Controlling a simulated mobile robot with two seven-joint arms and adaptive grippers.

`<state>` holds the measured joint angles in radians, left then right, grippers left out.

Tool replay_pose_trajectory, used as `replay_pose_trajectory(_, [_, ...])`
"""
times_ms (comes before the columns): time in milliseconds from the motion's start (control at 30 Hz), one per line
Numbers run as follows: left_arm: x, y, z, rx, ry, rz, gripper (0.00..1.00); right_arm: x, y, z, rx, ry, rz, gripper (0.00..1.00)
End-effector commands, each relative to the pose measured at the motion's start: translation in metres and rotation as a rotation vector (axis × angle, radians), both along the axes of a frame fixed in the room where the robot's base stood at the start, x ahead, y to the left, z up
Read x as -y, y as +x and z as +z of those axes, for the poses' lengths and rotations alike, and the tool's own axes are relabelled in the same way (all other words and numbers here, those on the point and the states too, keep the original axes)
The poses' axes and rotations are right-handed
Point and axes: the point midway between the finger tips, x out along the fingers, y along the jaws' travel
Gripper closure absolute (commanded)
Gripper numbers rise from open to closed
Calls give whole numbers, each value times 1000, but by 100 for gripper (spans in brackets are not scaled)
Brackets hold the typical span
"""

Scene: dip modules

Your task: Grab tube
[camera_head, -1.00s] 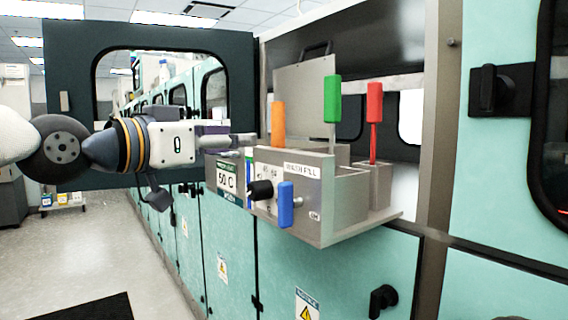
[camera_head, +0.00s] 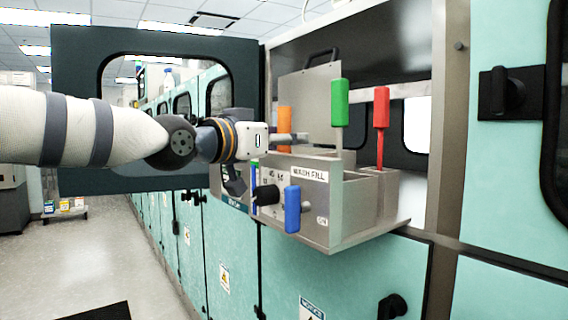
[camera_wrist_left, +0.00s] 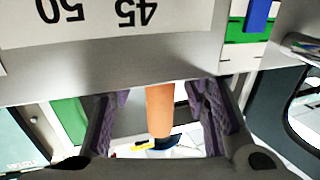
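No plain tube can be made out; coloured handles stand at a grey metal box (camera_head: 335,225). An orange handle (camera_head: 285,117) is at its back left, a green one (camera_head: 340,103) on a rod in the middle and a red one (camera_head: 381,107) at the right. A blue handle (camera_head: 292,209) is on its front. My left gripper (camera_head: 297,137) reaches in from the left at the orange handle. In the left wrist view the orange handle (camera_wrist_left: 159,112) lies between its open purple-padded fingers, with gaps on both sides. My right gripper is not in view.
A black knob (camera_head: 266,195) sticks out from the box front, below my left gripper. A grey upright plate (camera_head: 310,95) stands behind the handles. A dark-framed open door (camera_head: 75,70) is behind my left arm. Teal cabinets (camera_head: 375,275) run below the box.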

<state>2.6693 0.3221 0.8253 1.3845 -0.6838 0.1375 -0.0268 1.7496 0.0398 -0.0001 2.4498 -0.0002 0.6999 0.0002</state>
Motion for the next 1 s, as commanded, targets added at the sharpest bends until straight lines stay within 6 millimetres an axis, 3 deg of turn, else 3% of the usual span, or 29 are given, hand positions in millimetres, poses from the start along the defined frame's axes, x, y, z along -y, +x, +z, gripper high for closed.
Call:
replay_pose_trajectory(33, [0,0,0,0,0,0,74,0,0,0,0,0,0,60])
replay_pose_trajectory(133, [0,0,0,0,0,0,96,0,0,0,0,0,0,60])
replay_pose_trajectory(167, [0,0,0,0,0,0,100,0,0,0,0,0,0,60])
replay_pose_trajectory(567, [0,0,6,1,0,0,100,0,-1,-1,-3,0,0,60])
replay_pose_trajectory(767, [0,1,40,1,-3,0,100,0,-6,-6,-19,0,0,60])
replay_pose_trajectory(1000, [0,0,104,2,-3,2,100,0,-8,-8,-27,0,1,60])
